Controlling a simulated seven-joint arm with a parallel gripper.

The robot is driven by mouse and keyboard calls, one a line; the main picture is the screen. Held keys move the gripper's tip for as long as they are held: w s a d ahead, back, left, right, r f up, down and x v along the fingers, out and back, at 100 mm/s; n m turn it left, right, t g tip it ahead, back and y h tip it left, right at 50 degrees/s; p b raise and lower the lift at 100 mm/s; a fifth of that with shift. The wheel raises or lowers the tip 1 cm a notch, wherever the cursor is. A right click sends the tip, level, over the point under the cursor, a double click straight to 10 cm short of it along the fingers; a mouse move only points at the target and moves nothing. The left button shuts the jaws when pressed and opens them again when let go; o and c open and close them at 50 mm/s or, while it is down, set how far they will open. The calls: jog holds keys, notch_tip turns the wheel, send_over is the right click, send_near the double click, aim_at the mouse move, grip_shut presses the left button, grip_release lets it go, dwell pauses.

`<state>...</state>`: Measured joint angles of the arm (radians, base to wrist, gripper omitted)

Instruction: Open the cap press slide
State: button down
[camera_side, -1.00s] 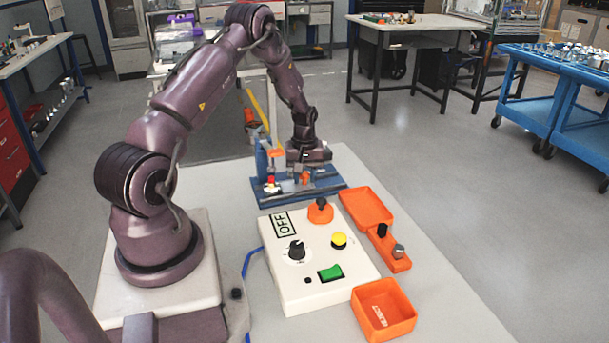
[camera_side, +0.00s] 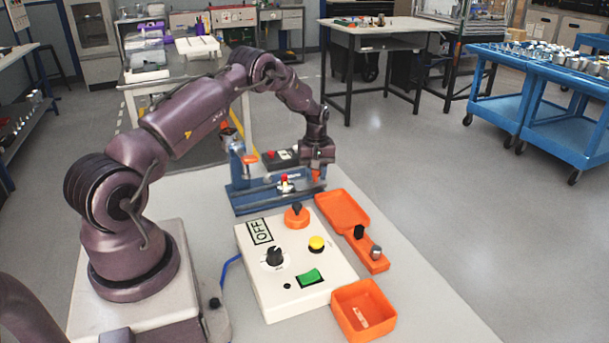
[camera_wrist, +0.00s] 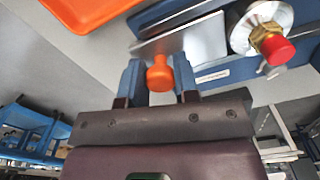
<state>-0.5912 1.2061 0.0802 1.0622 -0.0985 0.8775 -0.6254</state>
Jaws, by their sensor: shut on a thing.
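The cap press has a blue base (camera_side: 243,205), a blue upright (camera_side: 237,163) and an orange part (camera_side: 249,158) at the upright. Its metal slide plate (camera_wrist: 195,42) extends to the right along the base in the side view. An orange knob (camera_wrist: 159,74) at the slide's end sits between the two blue fingers of my gripper (camera_wrist: 160,85), which is shut on it. A brass fitting with a red cap (camera_wrist: 277,49) rests in a round metal seat on the slide; the red cap also shows in the side view (camera_side: 284,177), to the right of the upright.
In front of the press stands a white control box (camera_side: 262,287) with an orange knob, yellow button and green switch. To its right are an orange tray (camera_side: 343,209) and an open orange bin (camera_side: 364,318). Bare tabletop (camera_side: 425,290) lies farther right.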

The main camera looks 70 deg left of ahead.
jog(key=shift+w, duration=0.1)
jog(key=c, duration=0.9)
grip_release()
jog(key=shift+o, duration=0.2)
jog(key=shift+r, duration=0.1)
notch_tip(320, 180, up, 13)
